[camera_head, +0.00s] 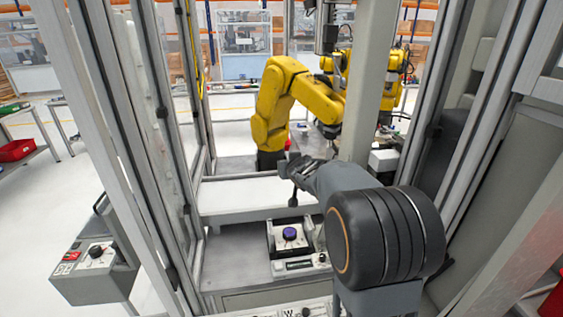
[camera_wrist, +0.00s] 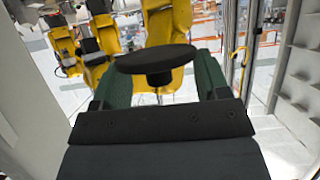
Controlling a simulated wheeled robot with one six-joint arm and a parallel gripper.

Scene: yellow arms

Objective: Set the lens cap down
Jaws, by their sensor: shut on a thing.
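The lens cap (camera_wrist: 152,58) appears as a dark round disc with a short dark stem below it in the wrist view. My gripper (camera_wrist: 160,78) has green fingers on both sides of it and is shut on it. The disc is tilted and seen nearly edge-on. In the head view my gripper (camera_head: 302,170) is at the end of my grey arm, above the cell's work surface. The cap is too small and dark there to tell from the fingers.
A fixture (camera_head: 274,243) with a purple-topped round part (camera_head: 290,234) sits on the grey surface below my arm. A white beam (camera_head: 245,196) crosses behind it. Yellow robot arms (camera_head: 290,100) stand beyond. Metal posts frame both sides. A control box (camera_head: 92,262) is at left.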

